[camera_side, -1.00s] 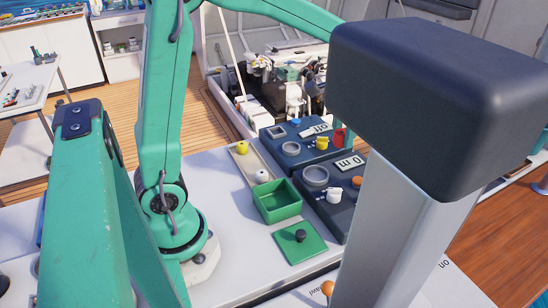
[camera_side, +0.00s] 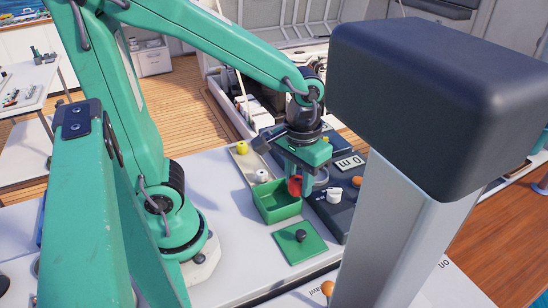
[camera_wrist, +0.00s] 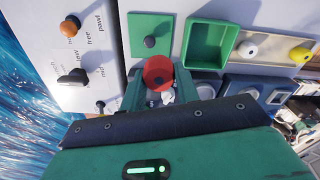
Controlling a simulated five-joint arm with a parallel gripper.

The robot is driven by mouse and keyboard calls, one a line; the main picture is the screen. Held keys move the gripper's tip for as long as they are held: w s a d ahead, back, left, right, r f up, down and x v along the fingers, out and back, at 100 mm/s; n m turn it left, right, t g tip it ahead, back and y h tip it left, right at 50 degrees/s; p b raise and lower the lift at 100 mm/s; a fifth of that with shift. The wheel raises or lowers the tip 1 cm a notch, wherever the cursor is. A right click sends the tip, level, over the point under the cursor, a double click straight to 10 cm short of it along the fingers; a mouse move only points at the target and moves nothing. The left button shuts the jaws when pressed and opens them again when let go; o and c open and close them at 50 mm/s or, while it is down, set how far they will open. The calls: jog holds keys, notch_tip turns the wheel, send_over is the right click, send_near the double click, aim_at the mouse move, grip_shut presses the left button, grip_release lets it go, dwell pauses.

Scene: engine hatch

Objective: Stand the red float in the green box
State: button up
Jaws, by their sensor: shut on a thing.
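The red float (camera_side: 295,186) is held between the fingers of my gripper (camera_side: 298,184), which is shut on it. It also shows in the wrist view (camera_wrist: 158,73) between the two fingers. The open green box (camera_side: 270,213) stands on the table; in the side view the float overlaps its back right rim, and its height above it is hard to tell. In the wrist view the green box (camera_wrist: 234,44) looks empty and lies up and to the right of the float.
A green lid (camera_side: 290,252) with a dark knob lies in front of the box. A tray (camera_side: 243,168) with a yellow and a white float is behind left.

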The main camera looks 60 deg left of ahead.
jog(key=s+f+n, duration=0.1)
jog(key=s+f, duration=0.1)
jog(key=s, duration=0.3)
jog(key=shift+s+d, duration=0.25)
jog(key=shift+s, duration=0.05)
jog(key=shift+f, duration=0.15)
send_over(271, 207)
jog(key=shift+s+f, duration=0.1)
jog(key=shift+f, duration=3.35)
jog(key=shift+f, duration=0.15)
jog(key=shift+f, duration=1.85)
jog(key=shift+f, duration=0.6)
jog(key=o, duration=1)
